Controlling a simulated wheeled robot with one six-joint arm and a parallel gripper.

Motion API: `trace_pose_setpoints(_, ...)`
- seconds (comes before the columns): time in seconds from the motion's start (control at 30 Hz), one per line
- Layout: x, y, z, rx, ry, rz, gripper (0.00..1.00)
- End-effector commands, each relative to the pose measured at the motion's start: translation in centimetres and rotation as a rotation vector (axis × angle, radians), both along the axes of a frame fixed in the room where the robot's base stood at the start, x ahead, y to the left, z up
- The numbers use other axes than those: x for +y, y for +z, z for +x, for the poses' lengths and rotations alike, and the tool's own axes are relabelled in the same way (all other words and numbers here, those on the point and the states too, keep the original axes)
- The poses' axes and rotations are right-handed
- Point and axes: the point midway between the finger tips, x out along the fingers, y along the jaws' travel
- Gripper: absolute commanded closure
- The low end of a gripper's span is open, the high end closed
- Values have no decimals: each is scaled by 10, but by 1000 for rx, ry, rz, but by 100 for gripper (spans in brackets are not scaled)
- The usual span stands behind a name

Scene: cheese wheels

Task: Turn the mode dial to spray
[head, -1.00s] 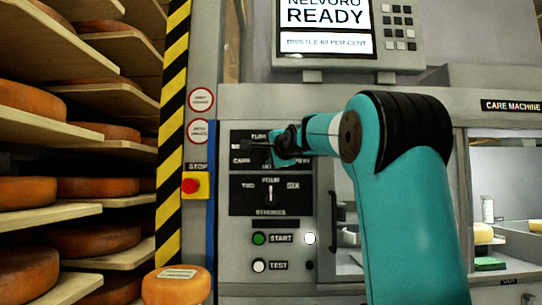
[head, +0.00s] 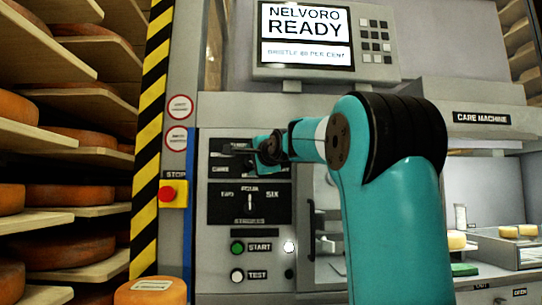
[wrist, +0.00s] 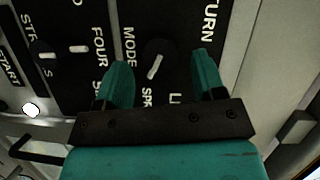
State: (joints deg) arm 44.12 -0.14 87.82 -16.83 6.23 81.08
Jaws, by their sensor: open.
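The mode dial (wrist: 155,62) is a dark round knob with a white pointer bar on a black panel in the wrist view. Parts of the words MODE, TURN and SPR show around it. The pointer slants toward the partly hidden SPR label. My gripper (wrist: 160,75) is open, with one teal finger on each side of the dial in the picture; I cannot tell whether either touches it. In the head view my gripper (head: 238,148) is in front of the upper dial panel (head: 222,171) and hides the dial there.
Below is the strokes dial (head: 250,199), pointing to FOUR. Beneath it are the green START button (head: 237,248) and TEST button (head: 237,275). A red stop button (head: 170,193) is to the left. The screen (head: 305,35) reads READY. A cheese wheel (head: 150,292) stands at lower left.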

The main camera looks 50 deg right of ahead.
Motion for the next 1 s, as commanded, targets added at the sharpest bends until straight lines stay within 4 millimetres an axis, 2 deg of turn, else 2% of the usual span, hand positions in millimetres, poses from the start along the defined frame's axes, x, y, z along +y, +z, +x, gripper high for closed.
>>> trace_pose_setpoints(0.03, 6, 1, -13, -4, -3, -3, 37)
trace_pose_setpoints(0.43, 53, 7, -107, -1, -9, -3, 37)
trace_pose_setpoints(0.5, 54, 0, -109, -6, -2, -1, 37)
trace_pose_setpoints(1.0, 65, 8, -129, 1, -2, 1, 37)
